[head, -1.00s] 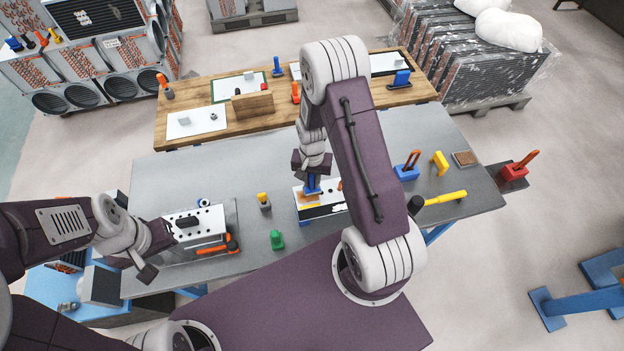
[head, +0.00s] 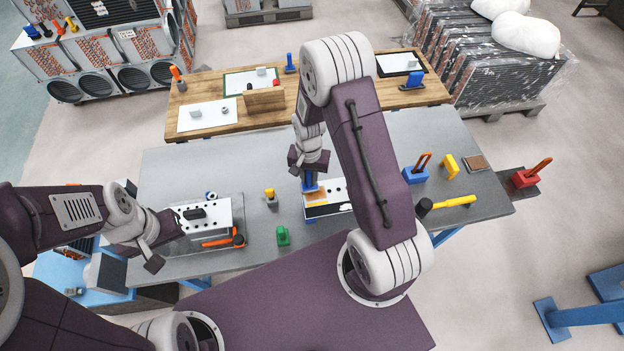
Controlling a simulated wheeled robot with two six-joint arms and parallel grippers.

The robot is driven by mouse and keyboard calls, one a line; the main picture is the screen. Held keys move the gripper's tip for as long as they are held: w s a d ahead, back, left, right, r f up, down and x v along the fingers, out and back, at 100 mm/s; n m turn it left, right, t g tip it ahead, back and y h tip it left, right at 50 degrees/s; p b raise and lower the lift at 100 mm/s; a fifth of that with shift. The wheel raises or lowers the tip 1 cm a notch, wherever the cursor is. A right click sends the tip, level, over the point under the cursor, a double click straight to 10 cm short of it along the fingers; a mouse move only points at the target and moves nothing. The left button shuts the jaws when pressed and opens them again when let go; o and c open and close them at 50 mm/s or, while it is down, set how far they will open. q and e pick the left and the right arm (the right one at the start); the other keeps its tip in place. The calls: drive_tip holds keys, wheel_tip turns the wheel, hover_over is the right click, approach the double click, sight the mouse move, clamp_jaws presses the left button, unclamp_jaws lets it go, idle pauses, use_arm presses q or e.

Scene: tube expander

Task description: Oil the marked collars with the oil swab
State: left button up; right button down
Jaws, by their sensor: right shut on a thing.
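My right gripper (head: 310,168) is shut on a blue-handled tool (head: 310,183), which may be the oil swab. It holds the tool upright over the left end of a white panel (head: 338,186) on the grey table, by a tan-orange patch (head: 316,197). I cannot tell whether the tip touches. The marked collars cannot be made out at this size. My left gripper (head: 165,240) is open and empty, its fingers apart, at the left edge of a white block (head: 218,208) with dark holes and a black handle (head: 195,213).
An orange tool (head: 222,241) lies before the block. A yellow-capped bottle (head: 271,200) and a green object (head: 283,236) stand between the arms. On the right are a blue holder (head: 416,174), a yellow object (head: 449,166) and a yellow-handled hammer (head: 452,202). The table's back (head: 220,165) is clear.

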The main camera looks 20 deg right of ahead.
drive_tip(key=shift+s+r, duration=0.15)
drive_tip(key=shift+r, duration=0.1)
idle(0.3)
wheel_tip(320, 180, up, 5)
drive_tip(key=p, duration=0.4)
drive_tip(key=shift+r+p, duration=0.1)
drive_tip(key=shift+p, duration=0.2)
drive_tip(key=shift+f, duration=0.2)
